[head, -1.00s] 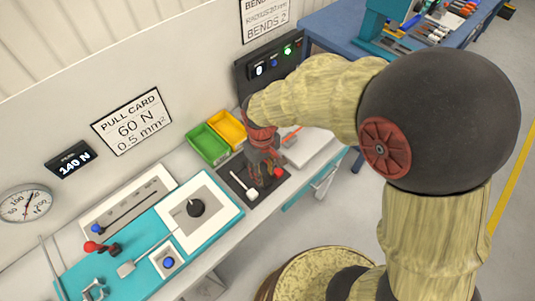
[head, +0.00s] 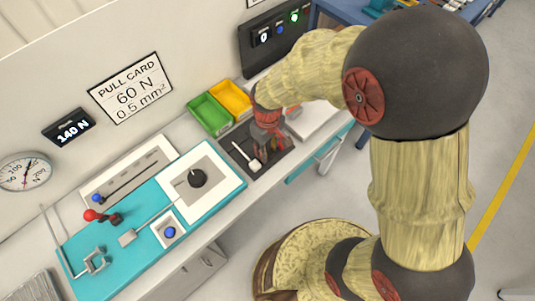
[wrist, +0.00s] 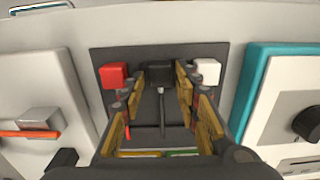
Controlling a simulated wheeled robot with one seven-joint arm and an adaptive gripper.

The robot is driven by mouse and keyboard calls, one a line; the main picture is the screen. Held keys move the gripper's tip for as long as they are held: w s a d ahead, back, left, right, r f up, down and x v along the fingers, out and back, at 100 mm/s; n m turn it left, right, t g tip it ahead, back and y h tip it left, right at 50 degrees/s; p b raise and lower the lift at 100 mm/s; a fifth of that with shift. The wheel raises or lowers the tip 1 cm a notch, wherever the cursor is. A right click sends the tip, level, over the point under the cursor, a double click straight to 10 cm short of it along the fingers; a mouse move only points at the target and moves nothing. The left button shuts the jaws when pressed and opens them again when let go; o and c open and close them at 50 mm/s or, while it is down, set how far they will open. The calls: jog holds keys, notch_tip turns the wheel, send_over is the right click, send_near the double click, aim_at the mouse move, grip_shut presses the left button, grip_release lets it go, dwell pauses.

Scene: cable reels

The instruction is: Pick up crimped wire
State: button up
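A dark mat (head: 236,153) carries short wires with block ends. In the wrist view the block ends are red (wrist: 115,75), black (wrist: 158,74) and white (wrist: 207,72), left to right. The white one also shows in the head view (head: 254,165). The pictures do not settle which is the crimped wire. My gripper (wrist: 160,92) is open over the mat, its fingers on either side of the black-ended wire. I see no clear contact. In the head view my gripper (head: 268,138) hides part of the mat and the red and black ends.
Green (head: 210,115) and yellow (head: 232,98) bins stand behind the mat. A teal fixture with a white panel (head: 218,168) and black knob (head: 197,178) is to the left. A pale device (head: 312,119) is to the right. A control box (head: 272,38) is at the back.

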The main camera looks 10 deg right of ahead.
jog(key=shift+r, duration=0.1)
jog(key=c, duration=0.8)
grip_shut()
jog(key=shift+r, duration=0.1)
